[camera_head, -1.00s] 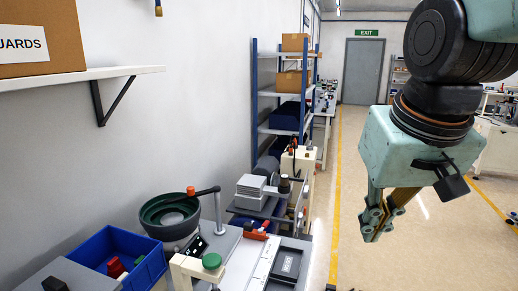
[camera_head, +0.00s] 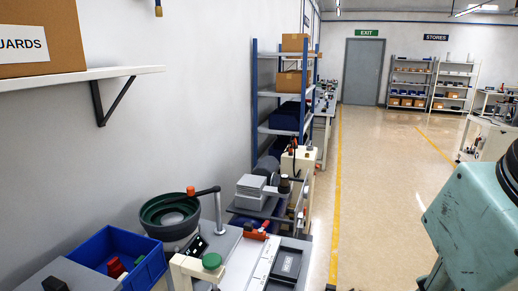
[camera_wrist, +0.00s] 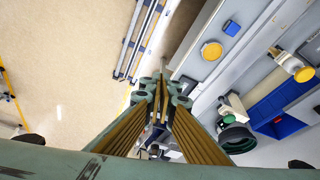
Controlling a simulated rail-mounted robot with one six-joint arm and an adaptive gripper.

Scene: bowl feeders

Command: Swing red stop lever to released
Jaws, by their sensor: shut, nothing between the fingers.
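A dark green feeder bowl (camera_head: 170,213) stands on the bench in the head view. A red-orange knob (camera_head: 190,190) sits at the bowl's rim, by an arm from a grey post (camera_head: 218,207). A red-orange handle (camera_head: 256,230) lies on the bench further right. I cannot tell which of these is the red stop lever. My gripper (camera_wrist: 163,82) is shut and empty in the wrist view, above the floor and bench area. It is out of the head view; only part of my arm shows there at lower right. The bowl also shows in the wrist view (camera_wrist: 236,138).
A blue bin (camera_head: 118,252) with red parts stands left of the bowl. A green button (camera_head: 212,261) tops a cream block at the bench front. A shelf (camera_head: 100,76) with a cardboard box (camera_head: 40,35) juts from the wall above. The aisle floor (camera_head: 385,200) is clear.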

